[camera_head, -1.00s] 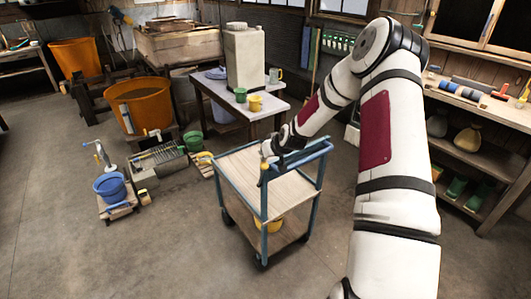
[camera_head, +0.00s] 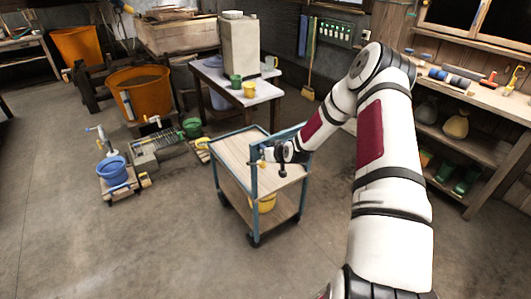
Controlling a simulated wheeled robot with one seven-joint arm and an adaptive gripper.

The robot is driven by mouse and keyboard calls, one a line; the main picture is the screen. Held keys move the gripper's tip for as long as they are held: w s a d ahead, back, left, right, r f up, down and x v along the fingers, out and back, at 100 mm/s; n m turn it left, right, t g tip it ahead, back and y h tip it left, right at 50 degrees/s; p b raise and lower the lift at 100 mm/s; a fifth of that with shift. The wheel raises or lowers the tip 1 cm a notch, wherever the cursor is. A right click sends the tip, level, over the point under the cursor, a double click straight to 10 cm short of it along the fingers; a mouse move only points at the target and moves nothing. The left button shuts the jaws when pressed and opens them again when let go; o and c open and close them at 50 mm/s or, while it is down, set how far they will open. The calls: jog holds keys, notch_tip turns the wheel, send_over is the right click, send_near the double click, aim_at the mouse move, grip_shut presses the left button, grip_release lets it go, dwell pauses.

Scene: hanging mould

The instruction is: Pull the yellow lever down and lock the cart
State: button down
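The blue-framed cart (camera_head: 232,158) with wooden shelves stands on the floor in the middle of the view, on dark wheels. A small yellow part, apparently the yellow lever (camera_head: 261,164), shows at the top of its near corner post. My gripper (camera_head: 279,160) is at that corner, just right of the yellow part and over the top shelf. It is small and dark here. I cannot tell whether it touches the lever or whether its fingers are open. The wrist hides part of the cart's right rail.
A table (camera_head: 215,80) with a large canister (camera_head: 239,48) and cups stands behind. A blue bucket (camera_head: 112,170) and a grey trough (camera_head: 150,153) are at left. A workbench (camera_head: 470,105) lines the right. The front left floor is clear.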

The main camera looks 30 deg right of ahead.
jog(key=shift+s+f, duration=0.8)
jog(key=shift+f, duration=0.15)
notch_tip(320, 180, up, 5)
jog(key=w, duration=0.3)
jog(key=s+r, duration=0.1)
jog(key=s, duration=0.9)
jog(key=shift+d, duration=0.25)
